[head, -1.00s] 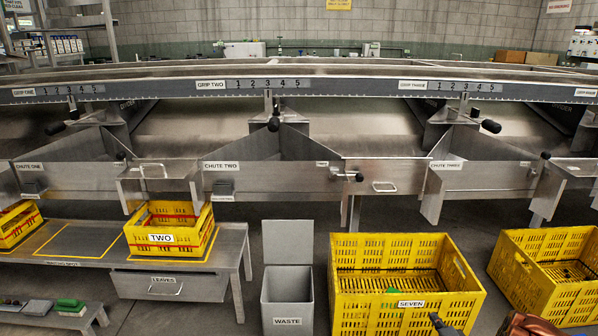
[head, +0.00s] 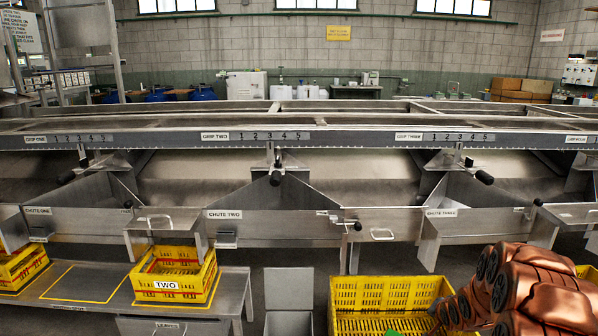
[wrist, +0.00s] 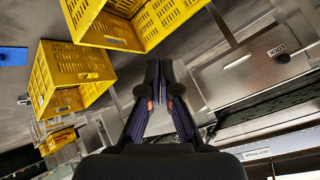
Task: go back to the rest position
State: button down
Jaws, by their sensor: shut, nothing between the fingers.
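My gripper (wrist: 158,90) shows in the wrist view with its fingers together and nothing between them. It is clear of the yellow crates and the steel chutes there. In the head view my copper-coloured arm fills the lower right corner, in front of a yellow crate. My gripper itself is not visible in the head view.
The large yellow crate (head: 372,284) stands on the floor, partly behind my arm. The yellow crate labelled TWO (head: 165,285) sits on a steel bench (head: 232,285). The waste bin (head: 289,290) stands between them. The sizer with its chutes (head: 260,222) spans the background.

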jog(key=s+a+r+n+g+p, duration=0.25)
jog(key=s+a+r+p, duration=0.3)
jog(key=s+r, duration=0.55)
jog(key=s+a+r+n+g+p, duration=0.25)
jog(key=s+a+r+p, duration=0.3)
jog(key=s+r, duration=0.6)
jog(key=s+a+r+n+g+p, duration=0.1)
jog(key=s+a+r+g+p, duration=0.1)
jog(key=s+r, duration=0.4)
jog(key=s+a+r+n+g+y+p, duration=0.1)
jog(key=s+a+r+p, duration=0.3)
jog(key=s, duration=0.8)
jog(key=s+a+r+n+g+p, duration=0.2)
jog(key=s+a+r, duration=0.3)
jog(key=s+r, duration=0.3)
jog(key=shift+s+a+r+g+p, duration=0.15)
jog(key=shift+s+a+g+p, duration=0.15)
jog(key=shift+s+p, duration=0.2)
